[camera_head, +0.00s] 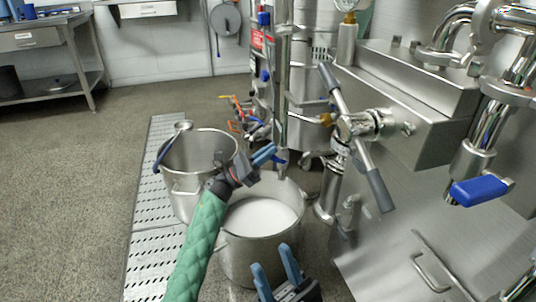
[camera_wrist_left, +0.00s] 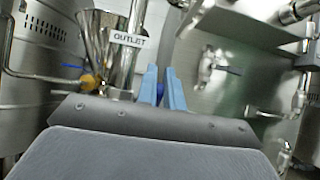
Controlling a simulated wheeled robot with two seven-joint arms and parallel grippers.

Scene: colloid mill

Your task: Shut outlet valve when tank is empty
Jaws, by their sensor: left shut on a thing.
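My left gripper (camera_head: 266,157) reaches in over the pots and is shut on the blue handle of the outlet valve (camera_head: 280,159), below a vertical steel pipe. In the left wrist view, the blue handle (camera_wrist_left: 160,92) shows between the close-set fingers (camera_wrist_left: 162,86), beside the "OUTLET" label (camera_wrist_left: 128,39). The fingers partly hide the handle. Below the outlet, a steel pot (camera_head: 262,252) holds white liquid (camera_head: 260,215). The inside of the tank cannot be seen. My right gripper (camera_head: 275,273) is open and empty at the pot's front right.
A second steel pot (camera_head: 184,203) with a ladle-like tool stands left of the filled one, by the perforated floor drain (camera_head: 150,255). A steel machine with a T-handle (camera_head: 374,178) and another blue-handled valve (camera_head: 481,191) stands at right. The floor at left is clear.

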